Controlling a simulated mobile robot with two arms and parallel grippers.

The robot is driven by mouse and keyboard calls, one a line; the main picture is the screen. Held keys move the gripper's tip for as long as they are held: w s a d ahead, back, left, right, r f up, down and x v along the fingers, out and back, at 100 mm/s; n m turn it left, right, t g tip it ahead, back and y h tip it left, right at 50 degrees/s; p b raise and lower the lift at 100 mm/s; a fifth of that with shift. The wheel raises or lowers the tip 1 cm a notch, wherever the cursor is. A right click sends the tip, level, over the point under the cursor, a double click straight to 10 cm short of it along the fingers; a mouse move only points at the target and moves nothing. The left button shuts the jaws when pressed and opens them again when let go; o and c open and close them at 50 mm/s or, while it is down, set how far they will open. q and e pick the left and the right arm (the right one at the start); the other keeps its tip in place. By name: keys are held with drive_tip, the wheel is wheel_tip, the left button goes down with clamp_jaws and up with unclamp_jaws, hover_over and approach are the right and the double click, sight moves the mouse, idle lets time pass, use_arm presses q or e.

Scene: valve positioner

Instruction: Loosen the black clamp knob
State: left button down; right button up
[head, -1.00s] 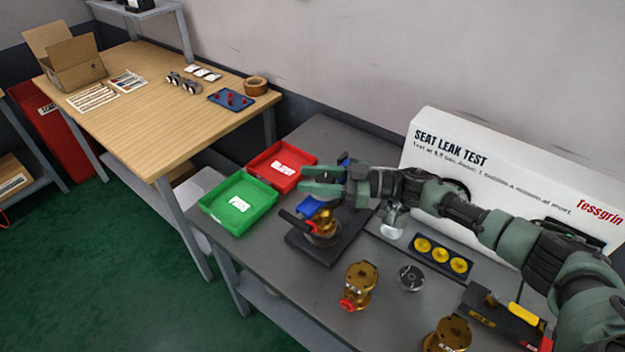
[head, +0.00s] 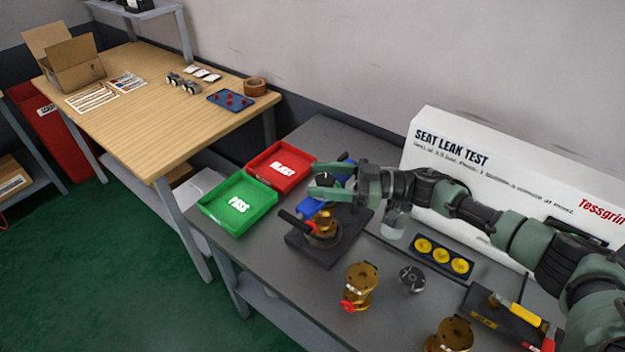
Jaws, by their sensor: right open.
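The clamp fixture has a dark base plate (head: 312,251) on the grey bench. A small dark round part, likely the black clamp knob (head: 323,181), shows between my right gripper's fingers. My right gripper (head: 324,187) is open above the fixture, its fingers pointing left. Whether the fingers touch the knob cannot be told. My left gripper is not in view.
A green PASS tray (head: 213,213) and a red tray (head: 296,180) stand left of the fixture. Loose brass valves (head: 360,284), a dark round part (head: 411,279) and a holder of yellow discs (head: 417,244) lie to the right. The SEAT LEAK TEST panel (head: 520,165) stands behind.

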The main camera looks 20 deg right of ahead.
drive_tip(key=b+v, duration=0.1)
drive_tip(key=v, duration=0.4)
drive_tip(key=shift+s+d, duration=0.1)
drive_tip(key=shift+d, duration=0.1)
